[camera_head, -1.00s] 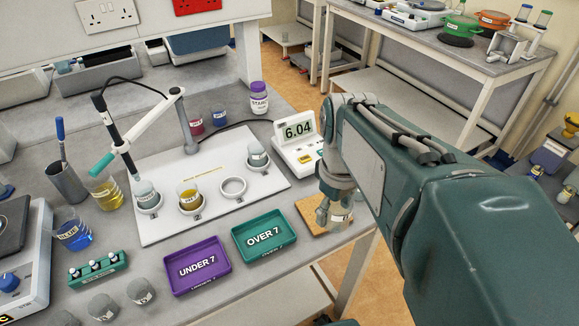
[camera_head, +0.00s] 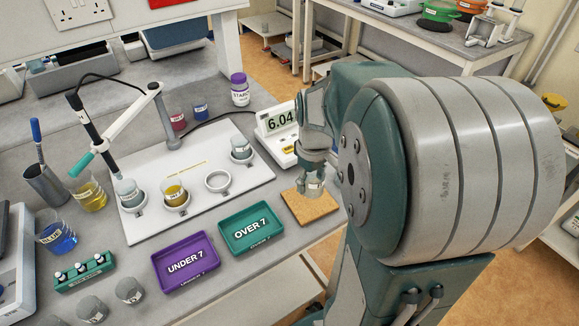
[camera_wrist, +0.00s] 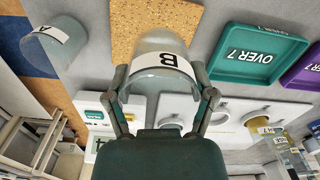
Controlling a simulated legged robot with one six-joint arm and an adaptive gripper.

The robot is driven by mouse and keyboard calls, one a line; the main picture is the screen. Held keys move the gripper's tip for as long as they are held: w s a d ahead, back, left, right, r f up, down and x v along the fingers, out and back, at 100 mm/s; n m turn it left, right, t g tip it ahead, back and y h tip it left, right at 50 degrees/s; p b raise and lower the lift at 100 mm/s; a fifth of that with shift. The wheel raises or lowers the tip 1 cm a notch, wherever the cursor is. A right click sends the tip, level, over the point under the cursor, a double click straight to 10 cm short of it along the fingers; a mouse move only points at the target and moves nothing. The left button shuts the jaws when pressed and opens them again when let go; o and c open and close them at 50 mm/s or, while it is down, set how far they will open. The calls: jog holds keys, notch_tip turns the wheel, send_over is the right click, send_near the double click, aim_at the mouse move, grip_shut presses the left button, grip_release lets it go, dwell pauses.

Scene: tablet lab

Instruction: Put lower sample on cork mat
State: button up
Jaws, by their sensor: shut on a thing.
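My gripper (camera_head: 313,168) is shut on a clear beaker (camera_wrist: 155,48) with a white label reading B. In the wrist view the fingers (camera_wrist: 160,80) clasp its two sides. The cork mat (camera_head: 318,213) lies right of the green tray. It also shows behind the beaker in the wrist view (camera_wrist: 128,22). In the head view the held beaker (camera_head: 314,187) appears over the far part of the mat; whether it touches cannot be told. A second beaker labelled A (camera_wrist: 60,45) stands apart from the mat in the wrist view; my arm seems to hide it in the head view.
The green OVER 7 tray (camera_head: 273,235) and purple UNDER 7 tray (camera_head: 205,279) lie left of the mat. A meter reading 6.04 (camera_head: 281,121) stands behind it. A white board (camera_head: 150,232) holds beakers and an empty ring (camera_head: 217,190). The table edge is close by the mat.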

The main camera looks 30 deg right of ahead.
aim_at(308, 189)
jog(key=shift+w+d+f, duration=0.2)
jog(key=shift+w+f, duration=0.25)
jog(key=shift+f, duration=0.15)
jog(key=shift+w+d+f, duration=0.2)
jog(key=shift+w+f, duration=0.25)
jog(key=shift+f, duration=0.15)
jog(key=shift+w+f, duration=0.1)
jog(key=shift+f, duration=1.5)
jog(key=shift+f, duration=0.1)
jog(key=o, duration=1.1)
